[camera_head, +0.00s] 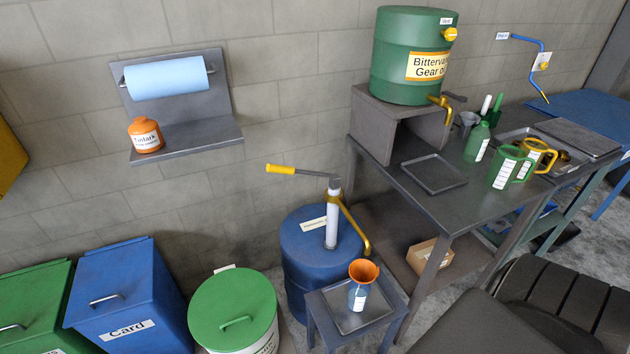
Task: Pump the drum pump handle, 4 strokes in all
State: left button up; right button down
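The drum pump (333,218) stands upright on top of a blue drum (305,262). Its handle (302,171) is a grey lever with a yellow grip (280,169), reaching out to the left and slightly raised at the grip end. A brass spout (356,228) curves from the pump down to the right. Below the spout a bottle (358,297) with an orange funnel (363,271) in its neck stands on a tray on a small stool. Neither of my grippers shows in the head view, and nothing touches the handle.
A green lidded bin (233,312) and a blue Card bin (128,300) stand left of the drum. A grey workbench (410,208) to the right carries a green gear oil drum (411,55), jugs and a tray. A wall shelf (187,139) hangs above left. The space around the handle is clear.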

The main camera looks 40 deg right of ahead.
aim_at(270, 168)
jog(key=z, duration=0.5)
jog(key=k, duration=1.05)
jog(key=z, duration=0.05)
jog(key=i, duration=0.35)
jog(key=u, duration=1)
jog(key=i, duration=1.45)
jog(key=z, duration=0.65)
